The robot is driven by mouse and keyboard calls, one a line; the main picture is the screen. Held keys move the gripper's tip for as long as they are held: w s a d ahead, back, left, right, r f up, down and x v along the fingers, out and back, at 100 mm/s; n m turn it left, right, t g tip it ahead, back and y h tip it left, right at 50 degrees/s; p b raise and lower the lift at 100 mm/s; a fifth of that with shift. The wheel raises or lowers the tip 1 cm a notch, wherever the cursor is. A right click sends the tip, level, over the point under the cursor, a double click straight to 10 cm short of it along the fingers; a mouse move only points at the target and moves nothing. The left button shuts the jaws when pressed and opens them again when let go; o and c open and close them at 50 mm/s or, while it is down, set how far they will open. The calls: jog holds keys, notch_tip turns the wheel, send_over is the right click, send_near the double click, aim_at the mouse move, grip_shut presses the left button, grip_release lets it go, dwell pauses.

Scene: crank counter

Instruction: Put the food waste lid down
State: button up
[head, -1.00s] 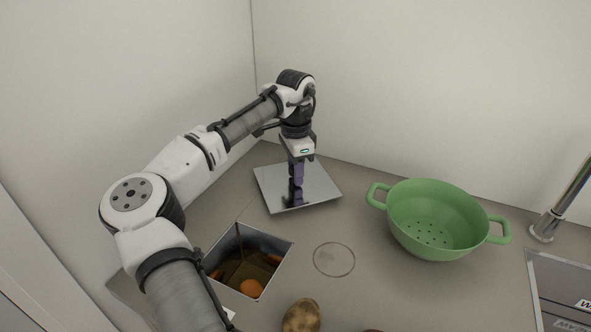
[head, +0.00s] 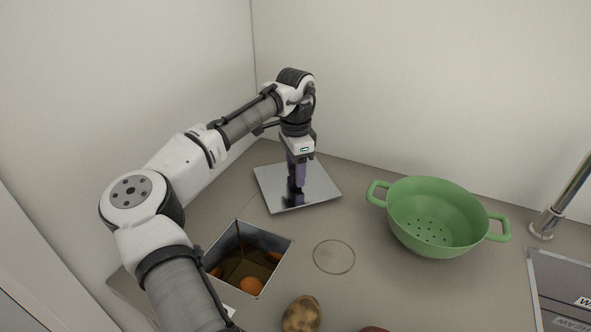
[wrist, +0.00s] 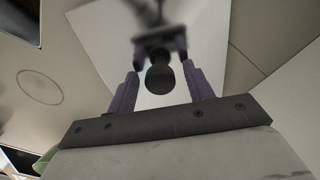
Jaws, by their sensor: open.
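The food waste lid (head: 322,188) is a square, shiny metal plate with a dark round knob. It lies on the counter near the back corner, behind the open waste bin. My gripper (head: 298,186) points down over the middle of the lid. In the wrist view, the lid (wrist: 205,50) fills the middle and its knob (wrist: 160,79) sits between the two purple fingers of my gripper (wrist: 163,85). The fingers are open, with gaps on both sides of the knob. The square waste bin (head: 286,248) is uncovered, with orange scraps inside.
A green colander (head: 432,215) stands to the right on the counter. A clear round disc or ring outline (head: 334,257) lies between bin and colander. A potato (head: 301,314) is at the front. A faucet (head: 548,222) and sink are at far right. Walls stand close behind the lid.

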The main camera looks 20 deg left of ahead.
notch_tip(320, 180, up, 12)
jog(key=b, duration=0.1)
jog(key=shift+f, duration=0.1)
dwell(0.5)
